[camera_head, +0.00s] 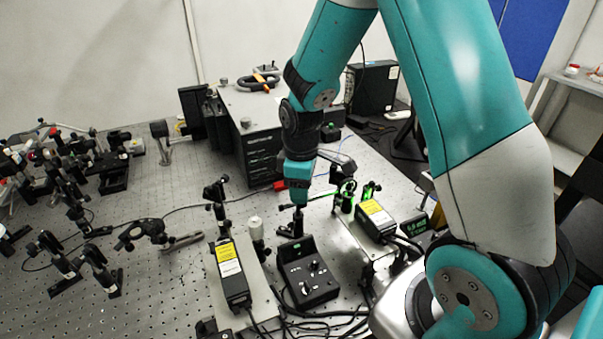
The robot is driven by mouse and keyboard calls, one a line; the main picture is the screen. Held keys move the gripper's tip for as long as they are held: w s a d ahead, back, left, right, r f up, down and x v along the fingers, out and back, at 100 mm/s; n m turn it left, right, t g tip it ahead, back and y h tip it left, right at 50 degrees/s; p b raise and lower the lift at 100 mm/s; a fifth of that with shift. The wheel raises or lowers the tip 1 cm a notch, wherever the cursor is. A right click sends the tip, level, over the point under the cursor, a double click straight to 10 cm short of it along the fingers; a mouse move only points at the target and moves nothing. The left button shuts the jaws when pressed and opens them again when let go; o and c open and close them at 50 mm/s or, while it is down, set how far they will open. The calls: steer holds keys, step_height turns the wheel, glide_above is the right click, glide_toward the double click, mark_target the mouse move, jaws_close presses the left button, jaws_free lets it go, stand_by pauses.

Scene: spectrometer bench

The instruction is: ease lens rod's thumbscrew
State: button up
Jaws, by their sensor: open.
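My arm reaches down over the optical bench, and my gripper (298,208) hangs at its lower end, jaws open, just above and behind a black control box (309,272). The jaws are small and dark against dark parts, so I cannot tell whether they touch anything. Green-lit lens mounts (346,195) stand on short posts to the right of my gripper. Another dark mount on a post (217,203) stands to its left. I cannot make out which rod carries the thumbscrew; the screw itself is too small or hidden.
A yellow-labelled laser module (230,272) lies left of the control box, and another (377,218) lies to its right. Cables tangle at the front. A large dark instrument (258,150) stands behind. Many optics mounts (75,200) crowd the left; some perforated bench top (160,285) is bare.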

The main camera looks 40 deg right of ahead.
step_height(320, 180, up, 17)
steer(key=b, duration=0.2)
steer(key=shift+r, duration=0.2)
stand_by(0.4)
steer(key=s+a+f+m+y+b, duration=0.1)
steer(key=s+a+f+y, duration=0.1)
steer(key=s+a, duration=0.6)
steer(key=s+a+f+y+b, duration=0.1)
steer(key=s+a+f+y, duration=0.1)
steer(key=s+a, duration=0.6)
steer(key=s, duration=0.4)
steer(key=shift+a+m, duration=0.4)
